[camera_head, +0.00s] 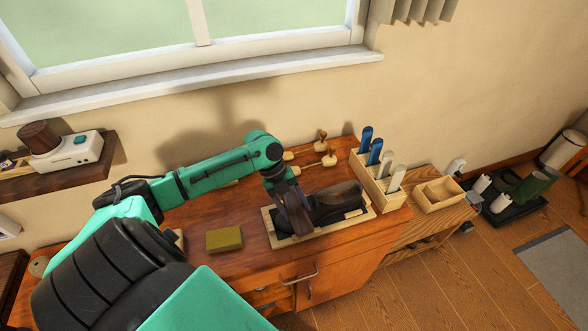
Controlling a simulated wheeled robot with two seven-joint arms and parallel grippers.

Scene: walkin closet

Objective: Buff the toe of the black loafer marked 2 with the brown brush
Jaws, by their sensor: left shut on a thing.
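A dark loafer (338,195) lies in a pale wooden tray (372,208) on the cabinet top. A black shape (350,215) shows beside it; no number can be read. My left gripper (294,222) points down over the left part of the tray, at the left end of the loafer. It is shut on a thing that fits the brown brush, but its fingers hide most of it. I cannot tell whether the brush touches the loafer. My right gripper is not in view.
An olive-yellow block (224,239) lies left of the tray. Wooden shoe trees (322,150) lie behind. A wooden rack (382,190) with blue and grey handles stands right of the tray.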

